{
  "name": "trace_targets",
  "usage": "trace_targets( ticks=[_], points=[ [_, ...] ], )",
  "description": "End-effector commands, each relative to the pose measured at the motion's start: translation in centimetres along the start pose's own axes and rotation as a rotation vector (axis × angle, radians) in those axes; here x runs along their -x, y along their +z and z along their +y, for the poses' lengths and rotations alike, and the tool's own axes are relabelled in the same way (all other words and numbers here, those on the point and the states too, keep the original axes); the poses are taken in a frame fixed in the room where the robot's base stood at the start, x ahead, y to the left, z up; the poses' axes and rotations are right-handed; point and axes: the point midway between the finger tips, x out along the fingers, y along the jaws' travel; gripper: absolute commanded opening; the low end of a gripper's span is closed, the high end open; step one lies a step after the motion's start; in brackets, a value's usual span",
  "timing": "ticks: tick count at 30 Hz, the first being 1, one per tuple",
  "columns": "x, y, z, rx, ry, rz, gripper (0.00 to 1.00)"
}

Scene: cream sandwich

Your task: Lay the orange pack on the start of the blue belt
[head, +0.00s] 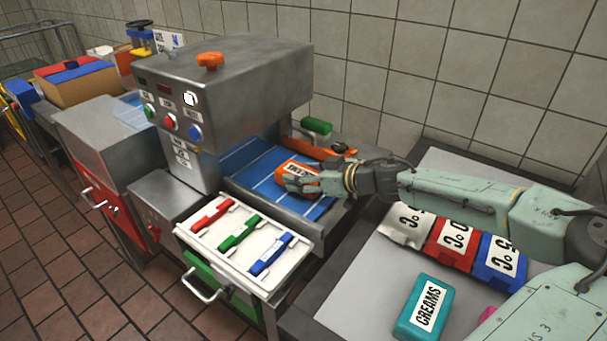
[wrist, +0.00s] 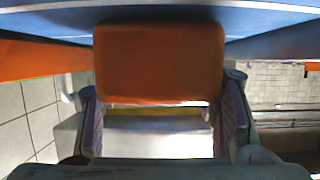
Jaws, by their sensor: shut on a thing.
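The orange pack (head: 294,170) with a white label is at the near right end of the blue belt (head: 262,168). My gripper (head: 304,180) is shut on the pack from the right. In the wrist view the orange pack (wrist: 160,62) sits between the two fingers of my gripper (wrist: 162,120), with the blue belt (wrist: 265,20) along the top edge. The pack appears at or just over the belt surface; whether it touches cannot be told.
A grey machine (head: 250,80) stands over the belt on the left. A white tray (head: 215,252) with red, green and blue pieces is in front. On the right table lie a teal CREAMS pack (head: 424,307), a red pack (head: 451,244) and a blue pack (head: 497,262).

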Motion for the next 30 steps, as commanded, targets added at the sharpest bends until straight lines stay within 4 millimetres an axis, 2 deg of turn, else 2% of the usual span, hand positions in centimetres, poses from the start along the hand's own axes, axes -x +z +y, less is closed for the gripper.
trace_targets(
  ticks=[3,4,13,24,26,30],
  points=[
    [0.0,0.0,0.0,0.000,0.000,0.000,0.27],
    [0.0,0.0,0.0,0.000,0.000,0.000,0.58],
    [0.0,0.0,0.0,0.000,0.000,0.000,0.78],
    [0.3,0.0,0.0,0.000,0.000,0.000,0.80],
    [0.7,0.0,0.0,0.000,0.001,0.000,0.80],
    [3.0,0.0,0.1,-0.001,0.004,-0.001,0.80]
  ],
)
